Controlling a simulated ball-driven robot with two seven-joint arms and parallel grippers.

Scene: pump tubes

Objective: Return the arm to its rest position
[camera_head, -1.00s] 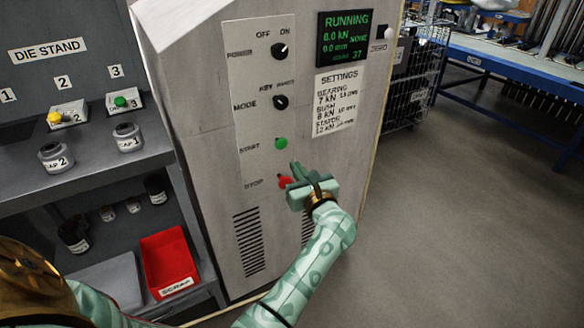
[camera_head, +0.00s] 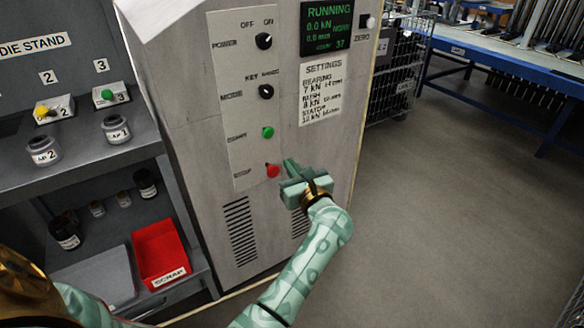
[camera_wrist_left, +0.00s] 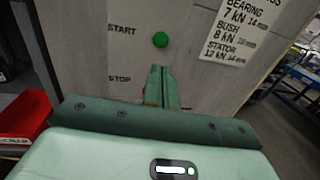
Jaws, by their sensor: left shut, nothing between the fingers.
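My left gripper (camera_head: 291,167) is shut and empty, in front of the grey control cabinet (camera_head: 185,110). It is just to the right of the red STOP button (camera_head: 272,171), with a small gap in the head view. In the left wrist view its fingers (camera_wrist_left: 161,75) point at the cabinet below the green START button (camera_wrist_left: 160,40), and they hide most of the STOP button. The green START button also shows in the head view (camera_head: 267,132). My right gripper is not in view.
A die stand (camera_head: 40,80) with caps and buttons is at the left, above a red scrap bin (camera_head: 160,252). A wire cage (camera_head: 398,75) and a blue bench (camera_head: 500,62) stand at the back right. The floor (camera_head: 430,220) at the right is clear.

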